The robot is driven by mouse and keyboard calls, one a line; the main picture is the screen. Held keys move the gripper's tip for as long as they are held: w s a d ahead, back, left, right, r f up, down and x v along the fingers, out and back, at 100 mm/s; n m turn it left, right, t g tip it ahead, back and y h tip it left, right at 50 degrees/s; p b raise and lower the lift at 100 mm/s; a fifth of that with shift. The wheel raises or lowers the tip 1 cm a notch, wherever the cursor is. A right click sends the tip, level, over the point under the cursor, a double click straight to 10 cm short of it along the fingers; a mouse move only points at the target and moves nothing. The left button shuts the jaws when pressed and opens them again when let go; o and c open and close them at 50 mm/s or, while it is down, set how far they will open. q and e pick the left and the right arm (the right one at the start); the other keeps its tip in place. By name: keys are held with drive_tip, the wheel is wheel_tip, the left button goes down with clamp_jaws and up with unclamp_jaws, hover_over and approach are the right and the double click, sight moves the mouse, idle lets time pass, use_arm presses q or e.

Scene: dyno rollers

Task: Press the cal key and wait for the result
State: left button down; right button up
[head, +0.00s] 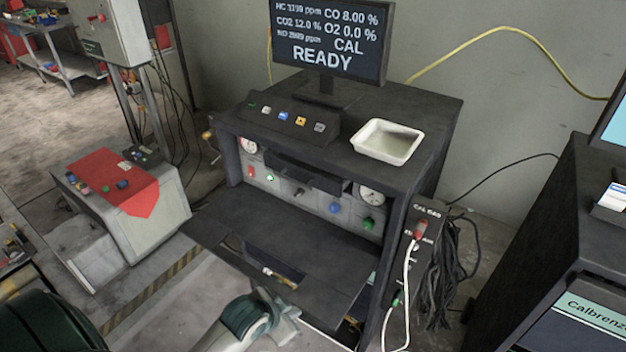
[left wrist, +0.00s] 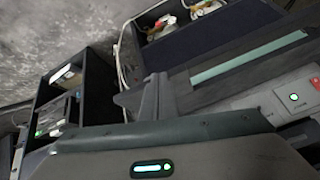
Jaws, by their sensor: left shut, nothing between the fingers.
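The monitor (head: 330,40) on top of the dark cabinet shows gas readings, with CO 8.00 %, CO2 12.0 % and O2 0.0 %, and the words CAL and READY. A sloped key panel (head: 285,118) in front of it carries a row of several small coloured keys. The key labels are too small to read, so I cannot tell which is the cal key. My left gripper (head: 288,312) is low in front of the cabinet, below the fold-down shelf and well apart from the keys. In the left wrist view its fingers (left wrist: 152,98) are shut and empty. My right gripper is not in view.
A white tray (head: 388,141) sits on the cabinet top, right of the key panel. The fold-down shelf (head: 285,250) juts out above my left gripper. A red plug with a white cable (head: 408,270) hangs at the cabinet's right side. A second dark cabinet (head: 555,225) stands right.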

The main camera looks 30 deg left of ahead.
use_arm(q)
drive_tip(key=w+a+r+m+t, duration=0.1)
drive_tip(key=w+a+r+t, duration=0.1)
drive_tip(key=w+a+r, duration=0.3)
drive_tip(key=w+a+r+m+t, duration=0.1)
drive_tip(key=w+a+r, duration=0.3)
drive_tip(key=w+r, duration=0.8)
drive_tip(key=w+a+r+m+t, duration=0.1)
drive_tip(key=w+a+r+t, duration=0.3)
drive_tip(key=w+r, duration=0.4)
drive_tip(key=shift+w+a+r+p, duration=0.1)
drive_tip(key=shift+a+r+p, duration=0.05)
drive_tip(key=shift+a, duration=0.3)
drive_tip(key=shift+w+a+r+p, duration=0.1)
drive_tip(key=shift+a+p, duration=0.05)
drive_tip(key=shift+a, duration=0.25)
drive_tip(key=w+a+r+t, duration=0.1)
drive_tip(key=w+a+r, duration=0.1)
drive_tip(key=r, duration=0.4)
drive_tip(key=w+a+r+m+t, duration=0.1)
drive_tip(key=w+a+r+t, duration=0.1)
drive_tip(key=a+r, duration=0.2)
wheel_tip(320, 180, up, 4)
drive_tip(key=shift+w+f+y, duration=0.15)
drive_tip(key=shift+f+y, duration=0.05)
drive_tip(key=shift+y, duration=0.1)
drive_tip(key=shift+a+f, duration=0.1)
drive_tip(key=shift+f, duration=0.05)
